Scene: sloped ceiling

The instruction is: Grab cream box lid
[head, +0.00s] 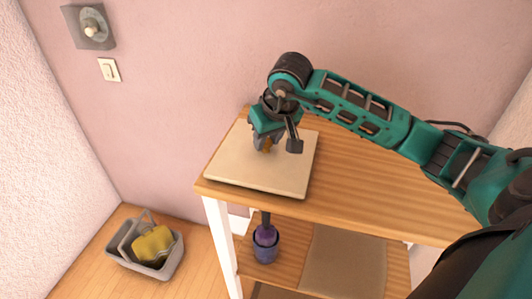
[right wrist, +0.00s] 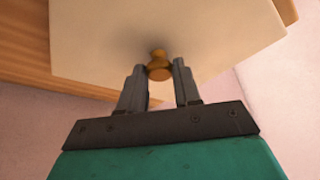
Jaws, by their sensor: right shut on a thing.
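The cream box lid (head: 245,168) is a flat, square, cream panel on the left end of the wooden table, with a small brown knob near its middle. In the right wrist view, the lid (right wrist: 210,30) fills the upper part and its knob (right wrist: 158,68) sits between the two fingers. My right gripper (head: 267,146) reaches down over the lid from the right and is shut on the knob; it also shows in the right wrist view (right wrist: 158,74). Whatever is under the lid is hidden. My left gripper is not in view.
The wooden table (head: 400,196) is bare right of the lid. A grey bin (head: 170,264) with a yellow thing (head: 152,243) stands on the floor at left. The pink wall is close behind.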

